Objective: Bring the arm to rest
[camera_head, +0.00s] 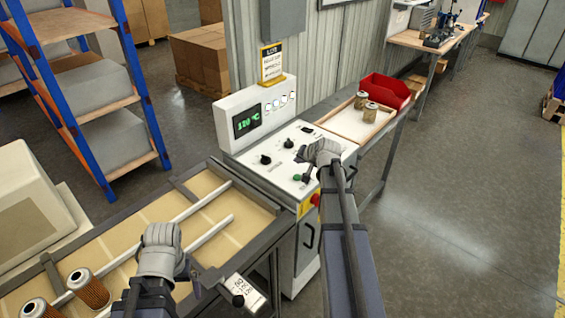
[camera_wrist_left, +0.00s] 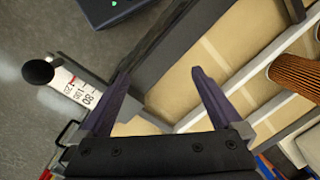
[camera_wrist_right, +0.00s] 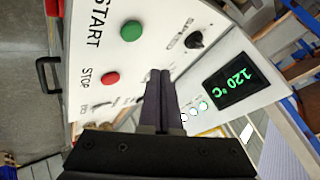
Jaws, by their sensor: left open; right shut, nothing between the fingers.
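My left gripper (camera_wrist_left: 160,75) is open, its two fingers apart with nothing between them, above the tan-bedded conveyor with pale rails (camera_head: 205,200). In the head view its fingertips are hard to make out beyond the grey wrist. My right gripper (camera_wrist_right: 160,75) is shut and empty, over the white control panel (camera_wrist_right: 135,60). In the right wrist view, a green START button (camera_wrist_right: 131,30) and a red STOP button (camera_wrist_right: 110,78) lie beside its fingers. The panel's display (camera_head: 247,119) reads 120 °C. Whether the right fingertips touch the panel cannot be told.
Two cartridges (camera_head: 370,112) stand in a shallow tray (camera_head: 345,125) beside a red bin (camera_head: 387,90). A black-knobbed lever (camera_head: 237,299) with a scale sits near my left gripper. Open floor lies right.

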